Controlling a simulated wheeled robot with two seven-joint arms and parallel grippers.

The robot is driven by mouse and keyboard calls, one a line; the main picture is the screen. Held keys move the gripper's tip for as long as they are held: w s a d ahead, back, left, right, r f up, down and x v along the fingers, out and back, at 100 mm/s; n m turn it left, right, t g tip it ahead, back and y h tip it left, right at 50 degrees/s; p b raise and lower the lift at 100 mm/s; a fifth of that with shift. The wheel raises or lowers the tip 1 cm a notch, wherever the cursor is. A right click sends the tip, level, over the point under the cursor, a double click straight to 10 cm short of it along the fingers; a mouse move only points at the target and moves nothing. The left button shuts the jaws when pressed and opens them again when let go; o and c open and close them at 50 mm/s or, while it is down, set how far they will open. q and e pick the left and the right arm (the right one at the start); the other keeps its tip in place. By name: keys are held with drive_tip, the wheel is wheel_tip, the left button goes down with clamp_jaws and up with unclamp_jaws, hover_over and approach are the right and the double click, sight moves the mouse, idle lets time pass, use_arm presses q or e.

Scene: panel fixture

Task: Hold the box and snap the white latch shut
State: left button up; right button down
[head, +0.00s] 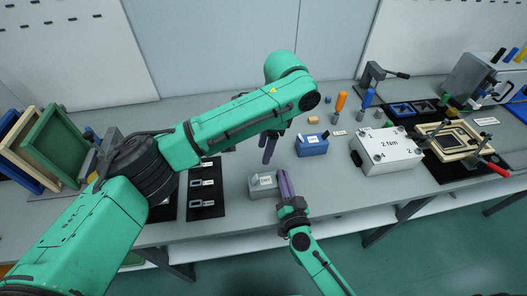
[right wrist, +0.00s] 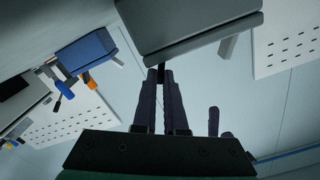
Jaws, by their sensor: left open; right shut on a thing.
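A small grey box (head: 262,187) with a white labelled piece on top sits near the table's front edge. I cannot tell whether this white piece is the latch. My right gripper (head: 285,180) is shut at the box's right side. In the right wrist view its fingers (right wrist: 160,80) meet the edge of the grey box (right wrist: 190,22), and a pale grey tab (right wrist: 228,46) sticks out beside them. My left gripper (head: 269,148) is open, fingers pointing down, above and behind the grey box, apart from it.
A blue box (head: 311,147) stands behind and right of the grey box; it also shows in the right wrist view (right wrist: 84,52). A white "2 Nm" box (head: 388,158) is further right. A black panel (head: 205,212) with pale fittings lies left. Coloured frames (head: 55,140) lean at far left.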

drive_tip(key=c, duration=0.9)
unclamp_jaws()
drive_tip(key=shift+s, duration=0.1)
drive_tip(key=s+d+r+p, duration=0.1)
drive_tip(key=s+d, duration=0.1)
drive_tip(key=s, duration=0.6)
drive_tip(key=s+d+r+p, duration=0.2)
drive_tip(key=s, duration=0.6)
drive_tip(key=shift+d, duration=0.1)
